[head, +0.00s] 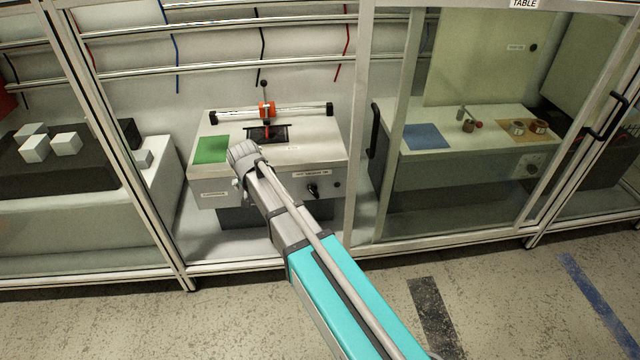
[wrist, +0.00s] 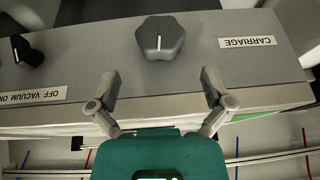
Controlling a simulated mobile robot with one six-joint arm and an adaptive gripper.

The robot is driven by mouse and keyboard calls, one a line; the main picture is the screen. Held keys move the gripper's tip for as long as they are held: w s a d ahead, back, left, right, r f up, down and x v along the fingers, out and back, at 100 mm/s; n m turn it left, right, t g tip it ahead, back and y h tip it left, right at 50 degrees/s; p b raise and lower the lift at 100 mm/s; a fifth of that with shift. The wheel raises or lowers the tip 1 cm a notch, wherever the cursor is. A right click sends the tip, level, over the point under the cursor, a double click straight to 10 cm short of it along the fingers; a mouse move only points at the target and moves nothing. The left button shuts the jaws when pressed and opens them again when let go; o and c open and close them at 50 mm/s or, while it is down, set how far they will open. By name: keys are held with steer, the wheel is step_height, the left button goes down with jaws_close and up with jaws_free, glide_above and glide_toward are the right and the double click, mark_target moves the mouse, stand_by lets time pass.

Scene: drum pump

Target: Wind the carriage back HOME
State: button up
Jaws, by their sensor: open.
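The grey lobed carriage knob (wrist: 160,38) is on the front panel, beside the label CARRIAGE (wrist: 247,42). A white mark shows on its face. My gripper (wrist: 160,78) is open and empty, with its fingers spread on either side of the knob's line and their tips apart from it. In the head view, the orange-red carriage (head: 267,111) sits near the middle of its rail (head: 300,109), above a dark slot. My arm hides the carriage knob in the head view, and no HOME mark is readable.
The vacuum knob (wrist: 24,48) is on the same panel. A green pad (head: 211,149) lies on the bench top. Framed enclosure posts (head: 385,150) stand right of the bench, and white blocks (head: 66,143) sit at left.

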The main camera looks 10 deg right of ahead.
steer(key=p+v, duration=0.5)
steer(key=v, duration=0.1)
steer(key=s+d+r+g+p, duration=0.1)
steer(key=s+d+r+p, duration=0.1)
steer(key=s+d, duration=0.5)
steer(key=s+d+r+g+p, duration=0.2)
steer(key=s+d, duration=0.5)
steer(key=d, duration=0.4)
steer(key=shift+r+n+h+p, duration=0.25)
steer(key=shift+n+h+p, duration=0.05)
steer(key=shift+p, duration=0.55)
steer(key=shift+w, duration=0.1)
steer(key=w+a+f+t+b, duration=0.1)
steer(key=w+a+f+b, duration=0.1)
steer(key=w+a, duration=0.5)
steer(key=w+a+f+t+b, duration=0.2)
steer(key=w+a+b, duration=0.2)
steer(key=w+a, duration=0.3)
steer(key=a, duration=0.4)
steer(key=shift+f, duration=0.4)
steer(key=shift+w+f, duration=0.15)
steer(key=shift+f, duration=0.05)
steer(key=b+x, duration=0.8)
steer(key=x, duration=0.1)
steer(key=b+x, duration=0.4)
steer(key=shift+w+a+f+b, duration=0.1)
steer(key=shift+a+f+b, duration=0.1)
steer(key=shift+a+b, duration=0.15)
